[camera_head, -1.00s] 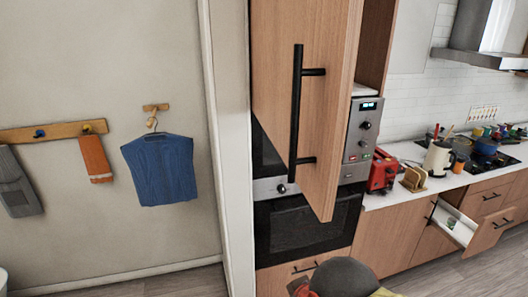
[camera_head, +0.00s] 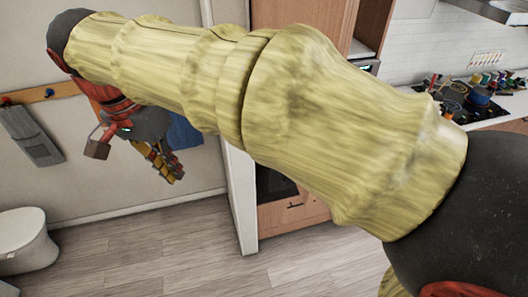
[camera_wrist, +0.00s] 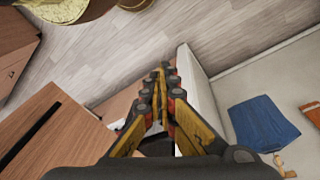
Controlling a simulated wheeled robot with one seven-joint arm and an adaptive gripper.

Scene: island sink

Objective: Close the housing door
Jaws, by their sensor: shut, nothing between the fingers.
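The housing door is a tall wooden panel, and its upper part (camera_head: 300,18) shows above my arm in the head view. It stands open, with cabinet space visible to its right. My arm hides its lower part and handle there. In the wrist view a wooden panel with a long black handle (camera_wrist: 30,136), which looks like this door, fills the lower left. My gripper (camera_head: 172,175) is at the left in the head view, in front of the wall. Its fingers (camera_wrist: 160,72) are shut and empty, to the right of the panel and apart from it.
A blue garment (camera_wrist: 258,122) hangs on the wall near my gripper. A white wall edge (camera_head: 240,200) stands left of the oven cabinet (camera_head: 290,215). A white toilet-like fixture (camera_head: 25,240) is at the lower left. The grey floor (camera_head: 150,255) is clear.

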